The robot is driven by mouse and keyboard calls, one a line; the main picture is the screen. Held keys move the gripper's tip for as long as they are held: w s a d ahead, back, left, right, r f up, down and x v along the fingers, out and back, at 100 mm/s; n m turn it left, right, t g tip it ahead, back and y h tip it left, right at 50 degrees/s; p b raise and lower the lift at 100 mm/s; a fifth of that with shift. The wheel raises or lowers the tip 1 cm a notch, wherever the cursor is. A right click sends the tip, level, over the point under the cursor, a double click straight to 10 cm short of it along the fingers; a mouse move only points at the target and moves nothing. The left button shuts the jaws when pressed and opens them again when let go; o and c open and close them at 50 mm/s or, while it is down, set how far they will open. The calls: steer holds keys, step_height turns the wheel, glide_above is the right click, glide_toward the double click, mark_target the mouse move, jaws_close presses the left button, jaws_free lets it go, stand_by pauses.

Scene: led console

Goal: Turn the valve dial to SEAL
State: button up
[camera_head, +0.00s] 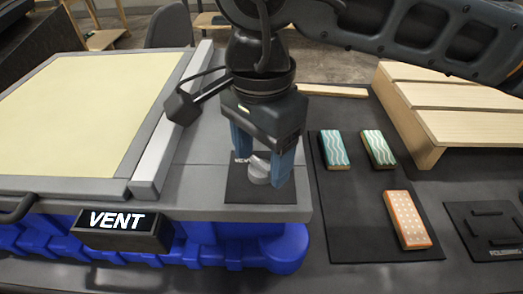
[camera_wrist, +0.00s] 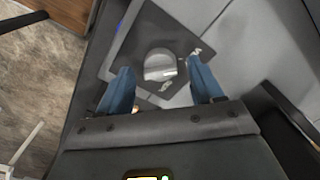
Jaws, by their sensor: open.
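The valve dial (camera_head: 257,169) is a small grey knob on a dark square plate (camera_head: 247,192) at the console's right end. White lettering on the plate is partly hidden by my gripper and too small to read fully. In the wrist view the dial (camera_wrist: 160,66) shows as a round grey knob with a raised ridge, just beyond the fingertips. My gripper (camera_head: 259,172) points down over the dial with its blue fingers apart on either side. In the wrist view the gripper (camera_wrist: 164,72) is open, and I cannot tell whether a finger touches the dial. A display (camera_head: 118,220) on the console's front reads VENT.
A large cream panel (camera_head: 90,110) in a grey frame fills the left. Right of the console, a dark mat (camera_head: 345,220) holds teal, green and orange patterned blocks. A slatted wooden stand (camera_head: 450,110) is at the back right, and a dark slotted plate (camera_head: 485,225) lies in front of it.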

steer(key=shift+f, duration=0.15)
steer(key=shift+c, duration=0.3)
steer(key=c, duration=1)
